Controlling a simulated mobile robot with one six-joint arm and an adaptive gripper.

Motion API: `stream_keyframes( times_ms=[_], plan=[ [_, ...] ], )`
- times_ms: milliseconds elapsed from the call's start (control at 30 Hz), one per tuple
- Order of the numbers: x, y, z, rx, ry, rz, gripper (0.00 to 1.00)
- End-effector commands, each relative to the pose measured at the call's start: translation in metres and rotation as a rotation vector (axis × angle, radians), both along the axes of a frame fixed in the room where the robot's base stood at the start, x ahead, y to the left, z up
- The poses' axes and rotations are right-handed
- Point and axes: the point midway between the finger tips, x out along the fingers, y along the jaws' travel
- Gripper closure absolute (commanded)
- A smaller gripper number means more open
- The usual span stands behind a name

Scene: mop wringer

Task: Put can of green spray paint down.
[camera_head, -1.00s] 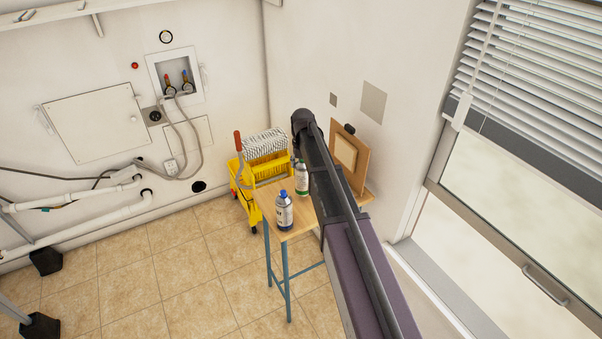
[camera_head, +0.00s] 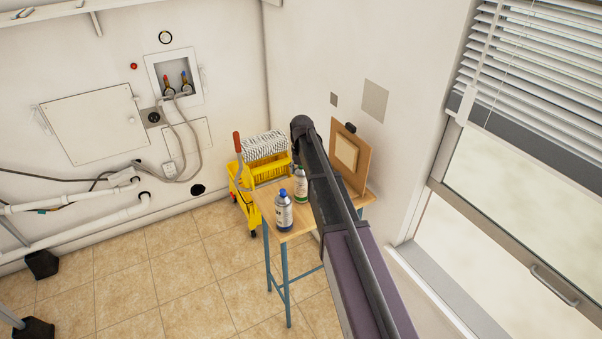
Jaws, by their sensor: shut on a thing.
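The can of green spray paint (camera_head: 300,190), pale with a green band near its base, is upright at the table (camera_head: 266,197), partly hidden behind my arm. I cannot tell whether its base touches the tabletop. My dark arm runs from the bottom right up to a rounded joint above the table. My gripper is hidden behind the arm, so its jaws and their contact with the can do not show.
A blue-capped can (camera_head: 284,212) stands upright in front, close to the green one. A brown board (camera_head: 362,157) stands upright at the table's back right. A yellow mop bucket (camera_head: 239,186) with a wringer stands behind the table.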

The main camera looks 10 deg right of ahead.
Motion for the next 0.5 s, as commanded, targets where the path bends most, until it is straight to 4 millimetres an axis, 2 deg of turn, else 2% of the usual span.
stream_keyframes(
  times_ms=[67,100,133,500],
  plan=[
    [0.0,-0.0001,-0.0032,0.0,0.0,0.0,0.81],
    [0.0,-0.0001,-0.0022,0.0,0.0,0.0,0.11],
    [0.0,-0.0001,-0.0019,0.0,0.0,0.0,0.02],
    [0.0,-0.0003,-0.0019,0.0,0.0,0.0,0.0]
  ],
)
